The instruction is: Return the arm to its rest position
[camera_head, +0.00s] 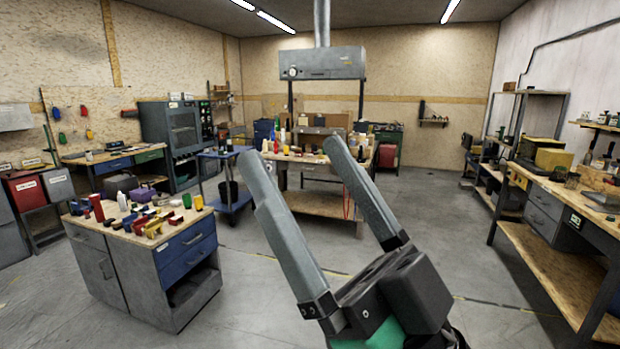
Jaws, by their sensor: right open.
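My right gripper (291,150) reaches up from the bottom right of the head view. Its two long grey fingers stand wide apart with nothing between them, so it is open and empty. The fingers point up and away, in front of a far workbench (318,204), and touch nothing that I can see. The dark gripper body is at the lower right, with a green part at the bottom edge. The rest of the right arm is out of the frame. My left gripper is not in view.
A grey cabinet (136,272) with blue drawers and several small coloured items on its wooden top stands at left. A long workbench (550,262) runs along the right. A blue cart (232,205) stands farther back. The grey floor (440,230) between them is clear.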

